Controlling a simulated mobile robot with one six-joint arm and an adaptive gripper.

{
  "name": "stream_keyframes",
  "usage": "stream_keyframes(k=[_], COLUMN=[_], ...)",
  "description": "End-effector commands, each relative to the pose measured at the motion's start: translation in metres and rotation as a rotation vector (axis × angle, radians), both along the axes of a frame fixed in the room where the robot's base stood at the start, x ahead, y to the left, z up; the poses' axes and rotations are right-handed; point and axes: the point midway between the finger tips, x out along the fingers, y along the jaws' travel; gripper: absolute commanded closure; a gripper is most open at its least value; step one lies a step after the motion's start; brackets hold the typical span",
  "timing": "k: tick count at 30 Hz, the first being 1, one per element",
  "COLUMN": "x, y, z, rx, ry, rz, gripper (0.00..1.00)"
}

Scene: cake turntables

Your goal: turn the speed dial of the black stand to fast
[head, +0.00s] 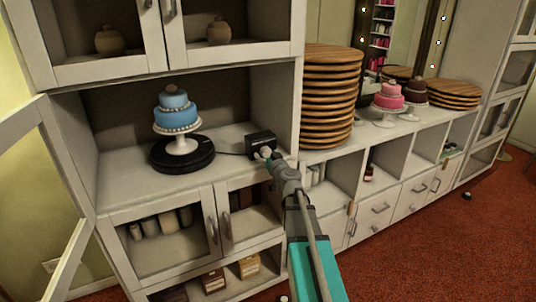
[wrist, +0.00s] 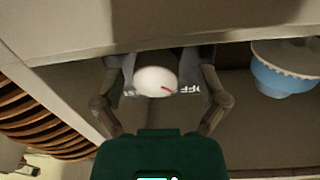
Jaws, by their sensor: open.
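The black stand (head: 166,161) is a round turntable on the cabinet shelf, holding a blue two-tier cake (head: 175,110) on a white pedestal. A cable runs from it to a small black control box (head: 260,138) at its right. The white speed dial (wrist: 155,81) is on the box's front; its red mark points right in the wrist view, towards upside-down lettering that reads OFF. My gripper (head: 267,156) is at the front of the box. In the wrist view my gripper (wrist: 160,66) is open, with one finger on each side of the dial. I cannot tell whether they touch it.
The upper cabinet (head: 150,75) overhangs the shelf. A tall stack of wooden boards (head: 331,100) stands just right of the box. A pink cake (head: 389,96) and a brown cake (head: 414,90) stand farther right. An open cabinet door (head: 75,255) is at the left.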

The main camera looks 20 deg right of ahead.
Motion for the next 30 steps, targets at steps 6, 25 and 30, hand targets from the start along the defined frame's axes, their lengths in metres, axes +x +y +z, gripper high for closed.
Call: stream_keyframes(k=[6,25,30], x=[-0.002,-0.003,-0.003], y=[-0.005,-0.010,-0.010], z=[0.000,0.000,0.000], rx=[0.000,0.010,0.051], ry=[0.000,0.001,0.002], rz=[-0.007,-0.015,-0.015], gripper=[0.13,0.90,0.90])
